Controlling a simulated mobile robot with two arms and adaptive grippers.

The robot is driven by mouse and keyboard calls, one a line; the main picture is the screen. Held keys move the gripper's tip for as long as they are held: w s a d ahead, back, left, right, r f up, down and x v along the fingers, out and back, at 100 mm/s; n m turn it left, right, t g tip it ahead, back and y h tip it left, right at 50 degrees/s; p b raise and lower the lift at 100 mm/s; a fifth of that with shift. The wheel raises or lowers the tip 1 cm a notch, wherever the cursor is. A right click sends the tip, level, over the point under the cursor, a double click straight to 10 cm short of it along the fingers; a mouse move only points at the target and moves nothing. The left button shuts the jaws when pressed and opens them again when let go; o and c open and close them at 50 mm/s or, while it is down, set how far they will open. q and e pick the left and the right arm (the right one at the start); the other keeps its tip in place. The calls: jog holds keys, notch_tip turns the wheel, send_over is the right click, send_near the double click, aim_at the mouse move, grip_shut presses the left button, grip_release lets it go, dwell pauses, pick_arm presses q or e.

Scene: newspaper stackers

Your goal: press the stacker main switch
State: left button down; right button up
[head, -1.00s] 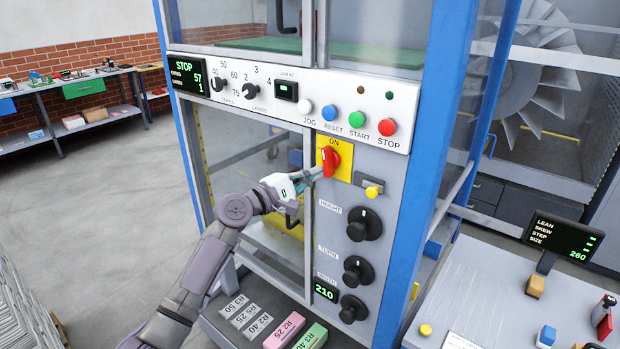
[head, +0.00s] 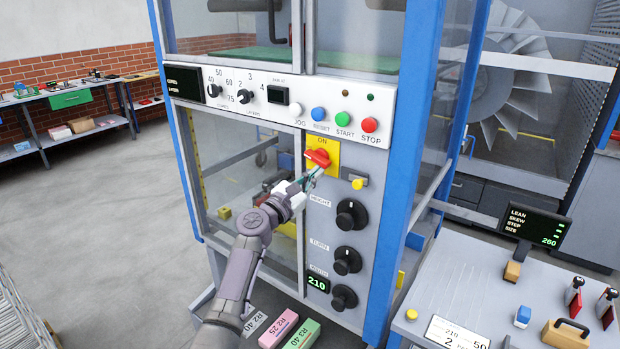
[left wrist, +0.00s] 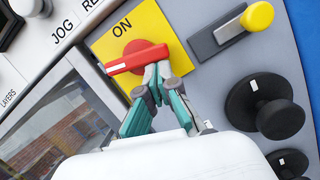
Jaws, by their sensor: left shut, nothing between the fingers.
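The main switch (head: 318,158) is a red rotary handle on a yellow plate (head: 331,148) marked ON, on the stacker's front panel. Its handle lies tilted toward horizontal in the head view. It also shows in the left wrist view (left wrist: 137,59). My left gripper (head: 312,181) is shut and empty, its fingertips at the lower edge of the red handle; they appear to touch it in the left wrist view (left wrist: 157,72). The stacker's display (head: 184,83) shows only its small labels, with no STOP text or numbers lit. My right gripper is not in view.
Above the switch are white, blue, green and red buttons (head: 370,125). To its right is a latch with a yellow knob (head: 357,184). Black HEIGHT (head: 351,214), TURN and lower knobs sit below. A side table (head: 460,290) with stamps stands at the right.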

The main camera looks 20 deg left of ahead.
pick_arm(q)
jog(key=n+p, duration=0.1)
jog(key=d+n+y+p, duration=0.1)
jog(key=n, duration=0.1)
jog(key=shift+r, duration=0.15)
dwell(0.4)
dwell(0.4)
